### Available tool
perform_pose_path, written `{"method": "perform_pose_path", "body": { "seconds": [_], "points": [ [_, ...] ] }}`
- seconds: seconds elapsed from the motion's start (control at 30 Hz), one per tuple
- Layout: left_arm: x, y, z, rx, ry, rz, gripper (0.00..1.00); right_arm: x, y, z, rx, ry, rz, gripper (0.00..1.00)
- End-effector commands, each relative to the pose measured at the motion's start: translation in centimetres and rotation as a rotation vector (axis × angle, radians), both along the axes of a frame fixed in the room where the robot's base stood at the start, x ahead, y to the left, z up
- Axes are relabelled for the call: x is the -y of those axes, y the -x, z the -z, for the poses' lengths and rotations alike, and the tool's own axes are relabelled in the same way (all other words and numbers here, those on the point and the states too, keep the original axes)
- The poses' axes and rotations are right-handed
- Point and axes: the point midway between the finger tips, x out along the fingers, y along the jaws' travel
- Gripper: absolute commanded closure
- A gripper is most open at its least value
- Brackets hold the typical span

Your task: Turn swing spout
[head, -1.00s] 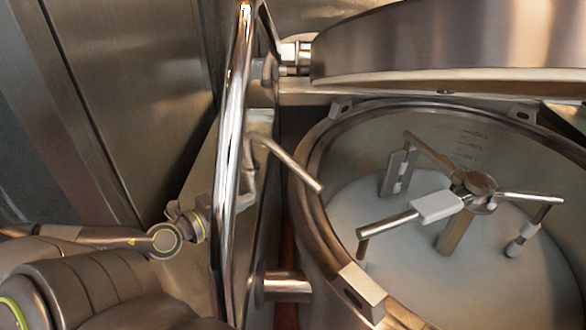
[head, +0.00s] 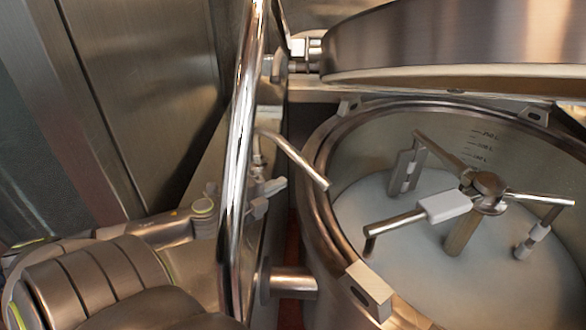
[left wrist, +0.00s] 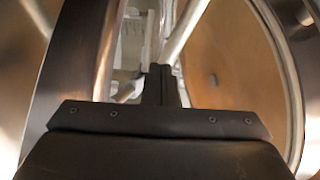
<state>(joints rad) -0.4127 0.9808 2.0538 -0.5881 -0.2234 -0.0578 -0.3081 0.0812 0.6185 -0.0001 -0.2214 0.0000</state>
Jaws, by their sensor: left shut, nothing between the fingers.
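The swing spout (head: 295,162) is a thin bent metal pipe left of the kettle. Its free end hangs over the left rim of the open kettle (head: 315,150). My left gripper (head: 277,186) shows just right of the tall shiny rail, below the spout and apart from it in the picture. Its fingers are shut and empty. In the left wrist view the closed fingers (left wrist: 160,84) point ahead, and a pale tube, seemingly the spout (left wrist: 186,30), runs up right just beyond them. I cannot tell whether they touch. My right gripper is not in view.
The tall curved rail (head: 240,150) stands between my left arm and the kettle. A stirrer (head: 486,190) sits inside the kettle above white contents. The raised lid (head: 450,45) covers the upper right. A steel wall panel (head: 150,90) is at left.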

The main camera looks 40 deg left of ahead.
Motion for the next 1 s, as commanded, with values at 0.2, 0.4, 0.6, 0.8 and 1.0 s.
{"method": "perform_pose_path", "body": {
  "seconds": [0.2, 0.4, 0.6, 0.8, 1.0],
  "points": [
    [0.1, -1.3, 0.3, 0.001, 0.001, 0.002, 1.00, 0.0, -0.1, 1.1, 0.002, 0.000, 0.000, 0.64],
    [0.2, -2.6, 0.1, 0.002, 0.000, 0.001, 1.00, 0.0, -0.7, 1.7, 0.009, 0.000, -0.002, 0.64],
    [0.4, -4.0, -0.2, 0.002, 0.001, 0.002, 1.00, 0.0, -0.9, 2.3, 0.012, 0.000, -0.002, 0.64],
    [0.4, -5.0, -0.4, 0.001, 0.001, 0.001, 1.00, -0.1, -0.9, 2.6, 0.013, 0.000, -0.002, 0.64],
    [0.5, -5.3, -0.5, -0.001, 0.000, 0.003, 1.00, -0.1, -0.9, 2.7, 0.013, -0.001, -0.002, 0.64]
  ]
}}
